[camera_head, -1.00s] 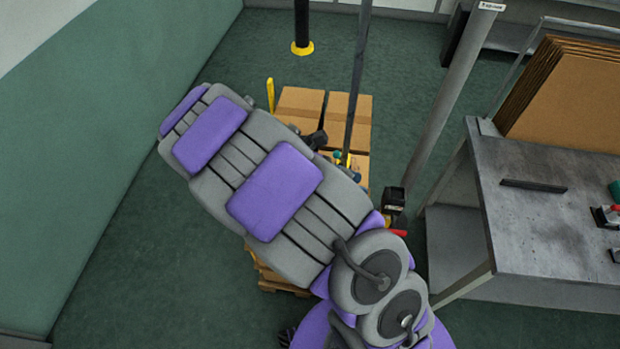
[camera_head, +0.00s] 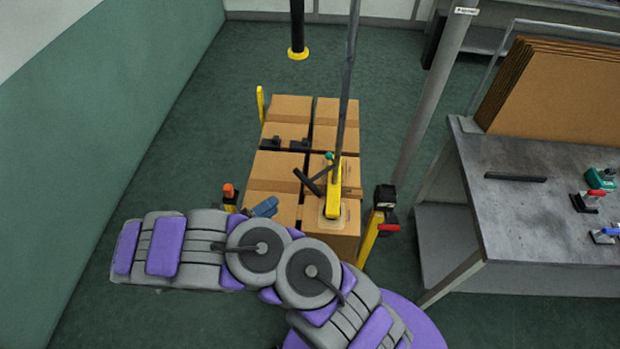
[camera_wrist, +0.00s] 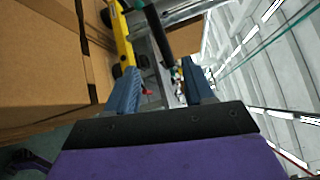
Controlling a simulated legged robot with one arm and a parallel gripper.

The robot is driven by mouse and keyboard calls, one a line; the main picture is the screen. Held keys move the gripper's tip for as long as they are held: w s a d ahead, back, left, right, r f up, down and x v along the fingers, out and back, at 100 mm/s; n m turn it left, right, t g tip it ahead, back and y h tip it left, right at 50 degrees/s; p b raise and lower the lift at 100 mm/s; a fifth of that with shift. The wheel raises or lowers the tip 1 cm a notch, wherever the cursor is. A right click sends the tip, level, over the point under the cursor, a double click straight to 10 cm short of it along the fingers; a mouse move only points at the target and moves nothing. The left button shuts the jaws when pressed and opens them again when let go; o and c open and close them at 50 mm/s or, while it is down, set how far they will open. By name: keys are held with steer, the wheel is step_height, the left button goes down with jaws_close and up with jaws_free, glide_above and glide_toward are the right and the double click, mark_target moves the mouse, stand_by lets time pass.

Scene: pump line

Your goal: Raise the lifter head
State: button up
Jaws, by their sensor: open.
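The lifter head (camera_head: 334,200) is a yellow upright piece on a pale square pad, resting on the top of a front-right cardboard box. A grey tube rises from it, and a black handle (camera_head: 309,183) sticks out to its left. My gripper (camera_head: 264,207) shows as blue fingers just left of the lifter head, apart from it. In the wrist view my gripper (camera_wrist: 163,90) is open with nothing between its fingertips. Beyond them are the yellow lifter part (camera_wrist: 122,35) and a black bar (camera_wrist: 158,32) with a green end. Whether the fingers flank this bar cannot be told.
Cardboard boxes (camera_head: 287,109) are stacked around the lifter head. Yellow posts (camera_head: 370,240) stand close by, one with a black box and red part on top. A grey pole (camera_head: 430,100) and a metal workbench (camera_head: 520,220) are to the right. The floor at left is clear.

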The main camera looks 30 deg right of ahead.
mark_target(315, 176)
steer(key=b+x, duration=0.4)
steer(key=x, duration=1.3)
steer(key=shift+s+d, duration=0.15)
steer(key=shift+d, duration=0.15)
steer(key=shift+a, duration=0.2)
steer(key=shift+c, duration=0.4)
steer(key=shift+c, duration=0.8)
jaws_close()
